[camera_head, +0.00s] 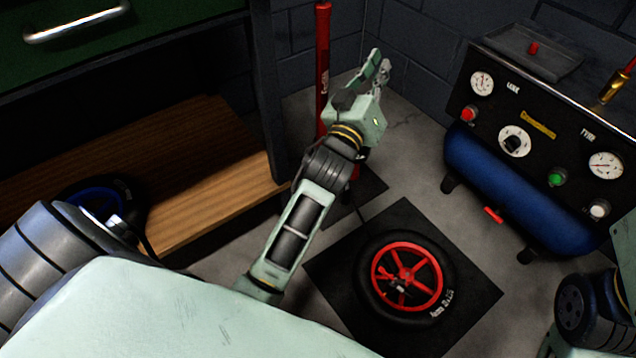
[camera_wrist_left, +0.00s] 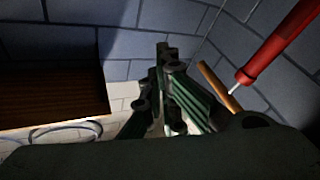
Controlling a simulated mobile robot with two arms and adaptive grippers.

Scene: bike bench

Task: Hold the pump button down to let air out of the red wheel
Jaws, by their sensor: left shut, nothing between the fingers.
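The red wheel (camera_head: 406,276), with a black tyre and red spokes, lies flat on a dark square mat (camera_head: 325,268) in the head view. A tall red pump (camera_head: 323,60) stands upright behind my left wrist, which hides part of it. Its red barrel (camera_wrist_left: 282,42), thin rod and wooden handle (camera_wrist_left: 218,86) show in the left wrist view. No button on this pump can be made out. My left gripper (camera_head: 378,62) is shut and empty, raised to the right of the pump; its fingers (camera_wrist_left: 168,85) also show in the wrist view. My right gripper is out of view.
A blue compressor tank (camera_head: 520,195) with a black panel stands at the right, with gauges and red (camera_head: 469,114), green (camera_head: 557,178) and white (camera_head: 599,208) buttons. Brick walls close off the back.

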